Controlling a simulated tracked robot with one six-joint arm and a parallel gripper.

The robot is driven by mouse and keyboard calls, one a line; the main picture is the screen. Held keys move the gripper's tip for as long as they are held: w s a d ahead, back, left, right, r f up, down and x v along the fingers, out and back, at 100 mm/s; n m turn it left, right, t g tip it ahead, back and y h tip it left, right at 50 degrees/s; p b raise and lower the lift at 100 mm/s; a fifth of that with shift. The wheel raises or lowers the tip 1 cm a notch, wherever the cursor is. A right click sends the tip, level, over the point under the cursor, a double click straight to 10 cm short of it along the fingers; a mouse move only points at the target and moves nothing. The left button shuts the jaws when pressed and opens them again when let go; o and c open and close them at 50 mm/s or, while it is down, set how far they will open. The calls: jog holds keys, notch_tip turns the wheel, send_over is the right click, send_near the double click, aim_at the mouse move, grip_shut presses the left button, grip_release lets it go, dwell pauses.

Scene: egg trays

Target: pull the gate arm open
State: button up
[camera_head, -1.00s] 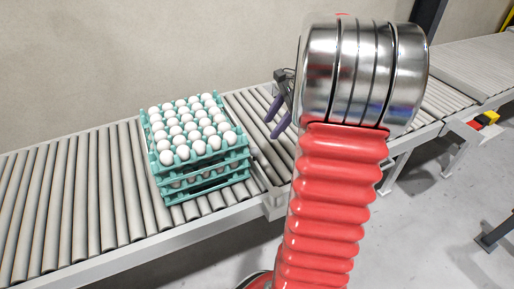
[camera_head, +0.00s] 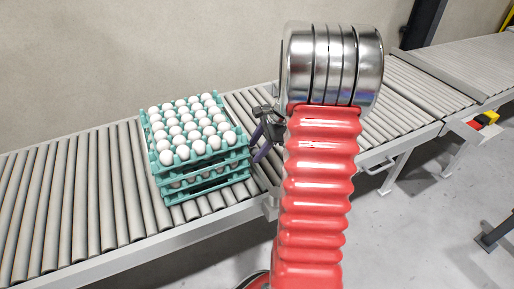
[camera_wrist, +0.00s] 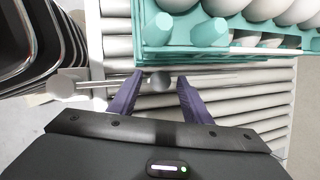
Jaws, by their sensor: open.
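The gate arm (camera_wrist: 110,82) shows in the wrist view as a thin metal rod across the rollers, just in front of the egg trays. It has a dark round knob (camera_wrist: 160,82) and a larger grey round end (camera_wrist: 61,84) to the left. My gripper (camera_wrist: 160,79) is open, with the knob between its two purple fingertips; I cannot tell whether they touch it. In the head view my gripper (camera_head: 261,150) is low beside the right side of the tray stack, and the gate arm is not clearly visible there.
A stack of teal egg trays (camera_head: 210,172) full of white eggs stands on the roller conveyor (camera_head: 60,200), close to my fingers. Free rollers lie left of the stack. In the wrist view, dark curved shapes (camera_wrist: 35,40) fill the upper left.

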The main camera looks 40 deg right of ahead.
jog(key=shift+c, duration=0.6)
grip_shut()
jog(key=shift+d, duration=0.15)
